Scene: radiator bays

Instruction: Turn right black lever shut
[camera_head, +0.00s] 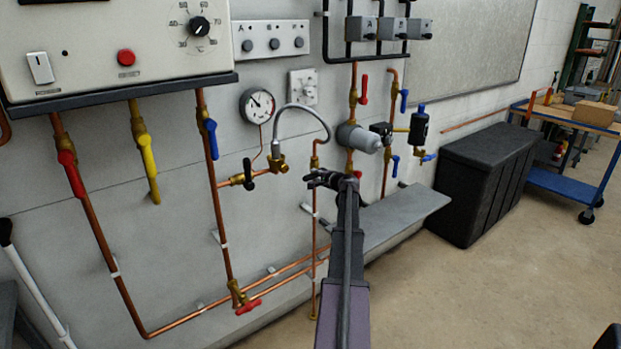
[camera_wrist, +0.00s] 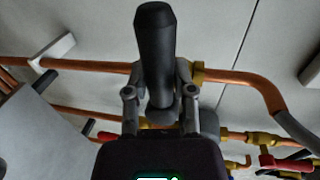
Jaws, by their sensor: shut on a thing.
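The right black lever (camera_wrist: 155,55) stands out between the fingers in the wrist view, in front of a copper pipe. My gripper (camera_wrist: 160,95) is shut on it, with one finger on each side. In the head view my gripper (camera_head: 330,181) is at the wall, by the upright copper pipe right of the curved grey hose. There the lever is hard to tell apart from the dark fingers. The other black lever (camera_head: 248,173) sits on the brass valve to the left, apart from my gripper. The held lever's valve body is mostly hidden.
A grey ledge (camera_head: 408,215) lies right of my arm. A grey cylinder (camera_head: 360,138) and a red lever (camera_head: 364,89) are above right. The hose (camera_head: 308,109) arches above left. A black chest (camera_head: 487,180) stands at the right, with clear floor in front.

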